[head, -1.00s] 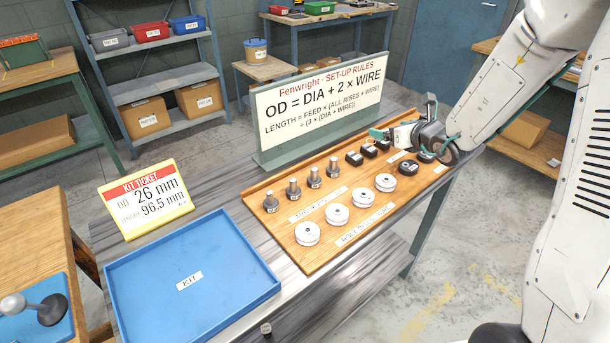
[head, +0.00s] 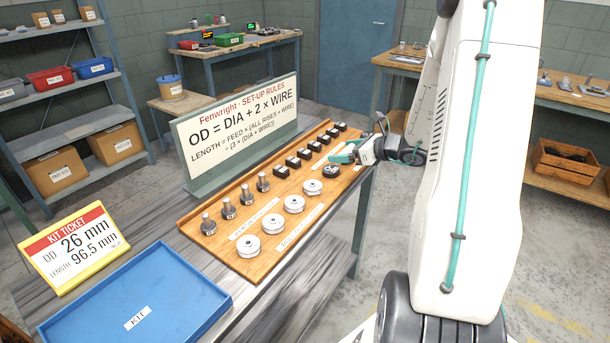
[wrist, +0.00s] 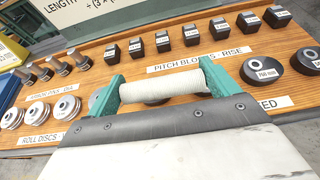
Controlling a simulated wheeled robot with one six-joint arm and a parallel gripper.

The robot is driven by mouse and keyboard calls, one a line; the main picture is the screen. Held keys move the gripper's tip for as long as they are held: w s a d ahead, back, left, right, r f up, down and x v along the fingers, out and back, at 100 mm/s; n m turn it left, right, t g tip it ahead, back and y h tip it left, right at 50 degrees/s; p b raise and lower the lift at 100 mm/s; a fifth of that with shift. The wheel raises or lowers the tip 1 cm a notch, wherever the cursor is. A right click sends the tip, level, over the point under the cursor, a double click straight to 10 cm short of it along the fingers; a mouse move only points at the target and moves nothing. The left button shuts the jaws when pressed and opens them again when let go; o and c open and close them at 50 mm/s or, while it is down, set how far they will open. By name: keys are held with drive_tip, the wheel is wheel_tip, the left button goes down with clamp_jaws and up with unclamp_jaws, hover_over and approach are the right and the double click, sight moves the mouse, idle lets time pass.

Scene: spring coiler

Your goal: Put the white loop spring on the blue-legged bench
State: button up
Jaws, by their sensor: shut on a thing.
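My gripper (head: 345,155) is in the head view, over the right part of the wooden board. In the wrist view its teal fingers (wrist: 163,90) are shut on a white, ridged cylinder, which looks like the white loop spring (wrist: 162,86). The spring lies crosswise between the fingers, above the board; it is hard to make out in the head view. A wooden-topped bench with bluish legs (head: 405,66) stands by the right wall, partly behind my arm. Another bench with blue-grey legs (head: 296,72) stands at the back. I cannot tell which one is the blue-legged bench.
The wooden board (head: 300,213) holds pins, roll discs and pitch blocks on the near table. A rules sign (head: 240,120), kit ticket (head: 75,248) and blue kit tray (head: 140,300) are there too. A crate (head: 566,160) sits under the right bench. Floor right of the table is open.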

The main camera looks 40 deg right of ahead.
drive_tip(key=s, duration=0.1)
drive_tip(key=s+d, duration=0.2)
drive_tip(key=shift+d+f, duration=0.25)
drive_tip(key=shift+a, duration=0.15)
hover_over(306, 174)
drive_tip(key=shift+f, duration=0.75)
wheel_tip(306, 174, down, 4)
drive_tip(key=shift+r, duration=0.2)
drive_tip(key=shift+f, duration=0.1)
